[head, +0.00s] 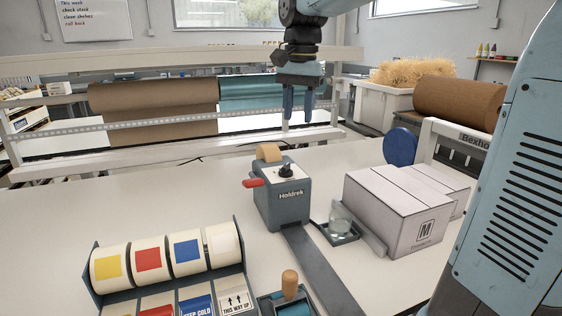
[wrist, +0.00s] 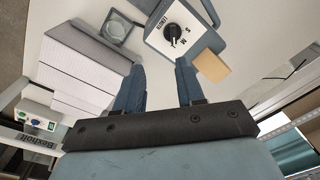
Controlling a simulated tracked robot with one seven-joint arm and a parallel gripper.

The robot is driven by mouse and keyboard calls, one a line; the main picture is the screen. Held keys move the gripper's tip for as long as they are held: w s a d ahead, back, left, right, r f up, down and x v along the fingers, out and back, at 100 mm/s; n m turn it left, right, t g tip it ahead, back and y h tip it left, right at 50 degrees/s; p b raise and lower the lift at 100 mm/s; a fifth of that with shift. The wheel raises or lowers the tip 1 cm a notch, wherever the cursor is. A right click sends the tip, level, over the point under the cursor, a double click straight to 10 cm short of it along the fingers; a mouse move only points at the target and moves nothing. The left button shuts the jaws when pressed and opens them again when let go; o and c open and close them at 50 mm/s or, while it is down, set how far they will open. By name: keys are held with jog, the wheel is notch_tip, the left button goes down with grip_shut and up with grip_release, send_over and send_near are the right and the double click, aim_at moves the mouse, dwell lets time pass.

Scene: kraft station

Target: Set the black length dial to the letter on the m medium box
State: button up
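The black length dial (head: 286,171) sits on top of the grey Holdrek dispenser (head: 281,206). In the wrist view the dial (wrist: 174,34) is on a white plate marked LENGTH, with an S and an M readable. I cannot tell surely which letter its pointer faces. The medium box (head: 395,213) is pale, with a framed M on its front, and stands right of the dispenser. My gripper (head: 298,110) is open and empty, above and behind the dispenser, apart from the dial. In the wrist view its fingers (wrist: 160,72) are spread below the dial.
A label rack (head: 168,262) is front left. A white rail (head: 180,156) runs behind.

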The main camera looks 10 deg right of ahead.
aim_at(286, 165)
jog(key=shift+m+g, duration=0.3)
jog(key=shift+m, duration=0.1)
jog(key=f, duration=0.4)
jog(key=w+a+f, duration=0.1)
jog(key=f, duration=0.4)
jog(key=w+a+f, duration=0.1)
jog(key=f, duration=0.3)
jog(key=shift+w+a+f, duration=0.15)
jog(key=shift+f, duration=0.2)
grip_shut()
